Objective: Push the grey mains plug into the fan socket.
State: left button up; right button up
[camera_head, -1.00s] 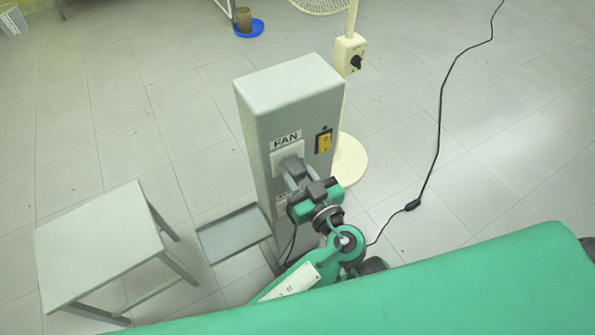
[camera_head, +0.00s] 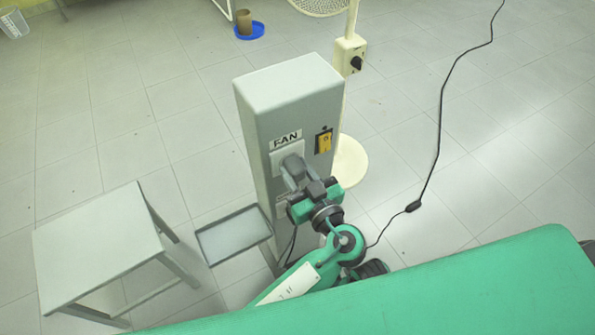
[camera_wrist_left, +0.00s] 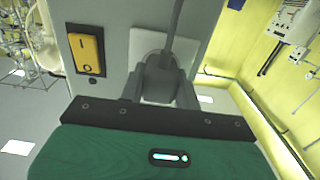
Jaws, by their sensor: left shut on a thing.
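The grey mains plug (camera_head: 295,165) is at the white socket plate (camera_head: 277,160) under the FAN label on the grey pillar. My left gripper (camera_head: 304,179) is shut on the plug. In the left wrist view the plug (camera_wrist_left: 159,77) sits between the fingers, close against the pale plate (camera_wrist_left: 147,48), with its cord running up the picture. Its pins are hidden, so I cannot tell how deep they are. My right gripper is not in view.
A yellow rocker switch (camera_head: 324,142) is beside the socket on the pillar (camera_head: 285,85). A shallow grey tray (camera_head: 233,234) and a grey stool (camera_head: 95,245) stand left. A cream stand (camera_head: 349,55) is behind. A black cable (camera_head: 440,120) lies on the floor at right.

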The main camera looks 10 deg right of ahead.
pick_arm(q)
jog(key=shift+w+a+r, duration=0.15)
jog(key=shift+w+r, duration=0.15)
jog(key=o, duration=1)
jog(key=shift+o, duration=1.3)
jog(key=shift+w+f, duration=0.1)
jog(key=shift+f, duration=0.15)
jog(key=shift+s+f, duration=0.1)
jog(key=shift+s, duration=0.1)
